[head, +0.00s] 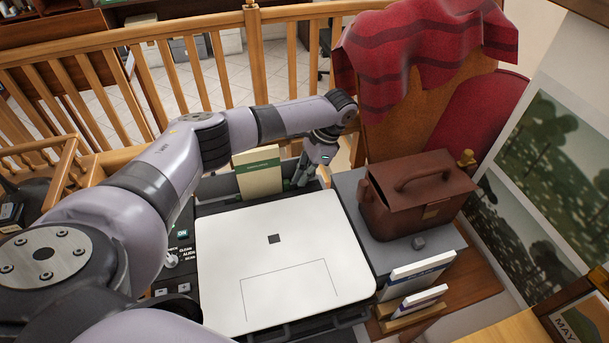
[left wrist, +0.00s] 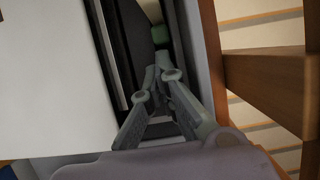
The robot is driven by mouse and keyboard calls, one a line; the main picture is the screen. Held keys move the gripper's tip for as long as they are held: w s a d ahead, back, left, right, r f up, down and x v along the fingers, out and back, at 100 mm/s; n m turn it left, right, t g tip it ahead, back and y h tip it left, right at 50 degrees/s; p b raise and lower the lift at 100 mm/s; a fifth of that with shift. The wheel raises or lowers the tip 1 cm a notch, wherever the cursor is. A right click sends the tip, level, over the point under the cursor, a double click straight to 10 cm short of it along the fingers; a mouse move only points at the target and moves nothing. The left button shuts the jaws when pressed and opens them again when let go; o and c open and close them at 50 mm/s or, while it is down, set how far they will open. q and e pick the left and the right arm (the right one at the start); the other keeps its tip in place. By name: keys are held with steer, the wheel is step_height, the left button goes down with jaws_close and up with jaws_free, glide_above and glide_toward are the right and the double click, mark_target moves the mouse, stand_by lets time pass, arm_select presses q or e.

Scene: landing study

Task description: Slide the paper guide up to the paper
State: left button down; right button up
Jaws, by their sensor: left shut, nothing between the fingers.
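A cream sheet of paper with a green band (head: 258,174) stands upright in the dark slot behind the white-lidded machine (head: 285,215). My left gripper (head: 300,181) points down at that slot, to the right of the paper with a gap between them. In the left wrist view its two fingers (left wrist: 162,66) are closed together with nothing between them. A small green piece (left wrist: 161,35), probably the paper guide, shows just beyond the fingertips. I cannot tell whether they touch it. In the head view the guide is not clear behind my gripper. My right gripper is out of view.
A brown leather bag (head: 418,195) stands on the grey surface to the right. Booklets in a small rack (head: 418,275) are in front of it. A wooden railing (head: 190,50) runs behind the machine. A control panel with a knob (head: 172,260) lies left of the lid.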

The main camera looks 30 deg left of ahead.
arm_select(q)
steer(key=shift+s+a+r+p, duration=0.2)
steer(key=shift+s+r+p, duration=0.1)
steer(key=shift+p, duration=0.45)
steer(key=shift+s+a+p, duration=0.1)
steer(key=shift+s+p, duration=0.05)
steer(key=shift+p, duration=0.25)
steer(key=shift+f, duration=0.3)
steer(key=shift+w+r, duration=0.2)
steer(key=shift+r, duration=0.25)
steer(key=v, duration=1.1)
